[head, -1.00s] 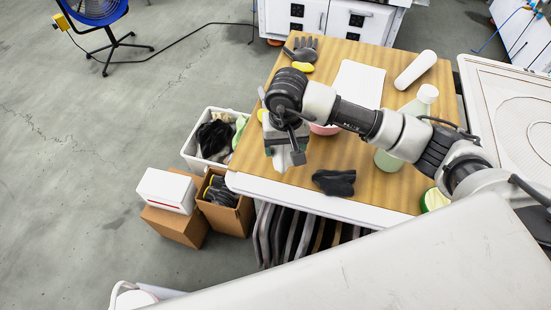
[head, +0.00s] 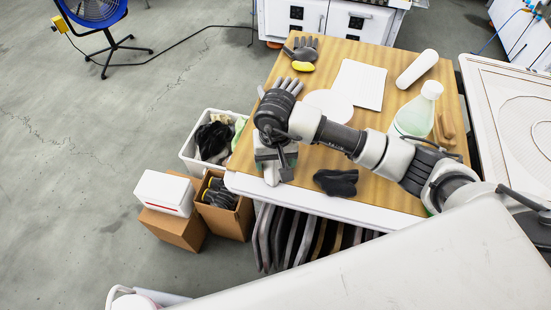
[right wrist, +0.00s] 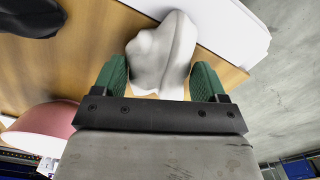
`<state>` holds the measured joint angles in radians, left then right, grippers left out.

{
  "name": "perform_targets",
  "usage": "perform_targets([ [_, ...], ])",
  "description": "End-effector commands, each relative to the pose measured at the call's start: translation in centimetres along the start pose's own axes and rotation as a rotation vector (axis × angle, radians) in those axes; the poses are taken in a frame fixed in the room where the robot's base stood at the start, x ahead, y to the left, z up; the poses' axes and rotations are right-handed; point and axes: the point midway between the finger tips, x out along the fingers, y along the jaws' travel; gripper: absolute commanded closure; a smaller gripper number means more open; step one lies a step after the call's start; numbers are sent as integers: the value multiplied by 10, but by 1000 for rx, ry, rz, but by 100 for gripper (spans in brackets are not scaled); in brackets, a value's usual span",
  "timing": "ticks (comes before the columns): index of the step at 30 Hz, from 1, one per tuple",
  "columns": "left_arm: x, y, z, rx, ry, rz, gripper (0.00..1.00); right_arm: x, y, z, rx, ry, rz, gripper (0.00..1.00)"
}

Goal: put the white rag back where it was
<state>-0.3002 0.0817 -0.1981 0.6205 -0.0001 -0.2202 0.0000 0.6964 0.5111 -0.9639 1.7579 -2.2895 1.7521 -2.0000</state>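The white rag (right wrist: 163,50) is a crumpled pale cloth between the green finger pads of my right gripper (right wrist: 160,82) in the right wrist view. The pads sit close along its two sides, and the gripper looks shut on it. In the head view the rag (head: 272,178) hangs just below my right gripper (head: 275,158), over the table's front left edge. I cannot tell whether its lower end touches the table (head: 300,180). My left gripper is not in view.
A black cloth (head: 336,182) lies to the right of the rag. A bottle (head: 417,112), a white roll (head: 416,68), a white sheet (head: 358,85) and a grey glove (head: 302,48) stand or lie farther back. A white bin (head: 187,155) stands left of the table. A pink bowl (right wrist: 40,128) shows in the wrist view.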

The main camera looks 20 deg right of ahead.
Motion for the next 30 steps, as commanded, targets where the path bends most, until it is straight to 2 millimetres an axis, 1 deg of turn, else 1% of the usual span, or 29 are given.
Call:
perform_targets([
  [1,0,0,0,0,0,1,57,0,0,0,0,0,1,18],
  [3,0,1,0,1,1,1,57,0,0,0,0,-1,1,7],
  [4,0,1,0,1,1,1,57,0,0,0,0,-1,1,4],
  [11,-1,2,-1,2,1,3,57,0,0,0,0,-1,1,4],
  [15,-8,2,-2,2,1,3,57,-6,0,0,1,-2,0,4],
  [17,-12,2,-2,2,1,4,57,-16,0,-1,0,2,0,4],
  [22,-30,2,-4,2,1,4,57,-54,1,-1,-1,4,2,4],
  [27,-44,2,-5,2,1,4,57,-90,0,-1,0,3,1,4],
  [30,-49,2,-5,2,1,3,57,-106,1,0,0,2,2,4],
])
